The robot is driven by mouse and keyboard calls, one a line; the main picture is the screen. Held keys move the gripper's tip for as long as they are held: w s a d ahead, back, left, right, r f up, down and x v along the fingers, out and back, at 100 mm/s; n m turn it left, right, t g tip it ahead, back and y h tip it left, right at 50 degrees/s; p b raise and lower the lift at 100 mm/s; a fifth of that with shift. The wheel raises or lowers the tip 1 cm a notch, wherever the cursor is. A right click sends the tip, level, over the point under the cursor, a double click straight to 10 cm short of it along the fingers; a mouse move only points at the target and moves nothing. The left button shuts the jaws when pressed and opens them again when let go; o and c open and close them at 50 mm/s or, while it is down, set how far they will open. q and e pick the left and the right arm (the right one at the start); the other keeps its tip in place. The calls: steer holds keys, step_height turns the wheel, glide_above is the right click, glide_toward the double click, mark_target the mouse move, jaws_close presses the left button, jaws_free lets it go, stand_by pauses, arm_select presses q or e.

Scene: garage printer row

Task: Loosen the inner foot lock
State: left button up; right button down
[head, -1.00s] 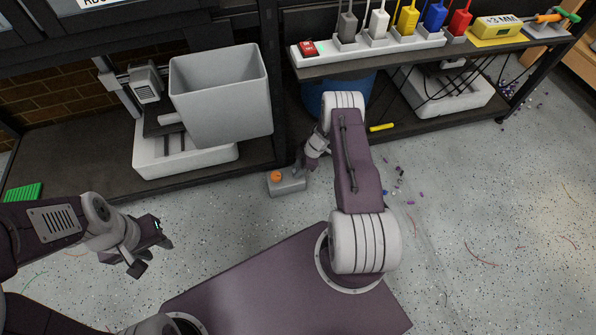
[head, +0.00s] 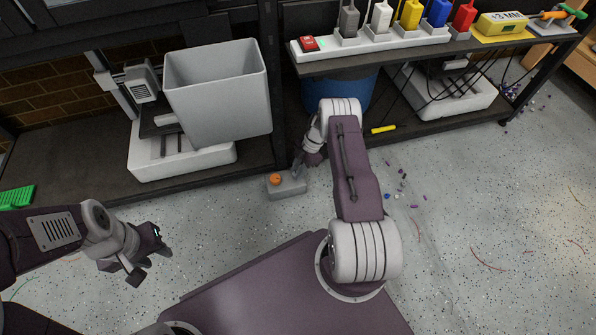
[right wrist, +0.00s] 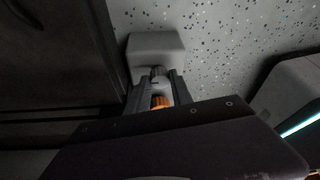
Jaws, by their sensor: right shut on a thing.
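The inner foot lock (head: 290,187) is a small grey block on the floor at the foot of the shelf's middle post, with a round orange knob (head: 275,179) on its left part. My right gripper (head: 299,168) reaches down to the block's right part and is shut on a piece of the lock. In the right wrist view the grey block (right wrist: 155,44) lies just beyond the fingers, and an orange piece (right wrist: 160,101) shows between them. The exact grip is partly hidden. My left gripper (head: 150,262) is open and empty above the floor at the left.
A power strip (head: 375,43) with coloured plugs lies on the upper shelf. A blue bucket (head: 345,94) is behind my right arm. The floor at right is open, with filament scraps.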

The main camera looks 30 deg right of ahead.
steer(key=shift+a, duration=0.1)
steer(key=c, duration=1.1)
jaws_free()
steer(key=p+v, duration=0.6)
steer(key=v, duration=0.3)
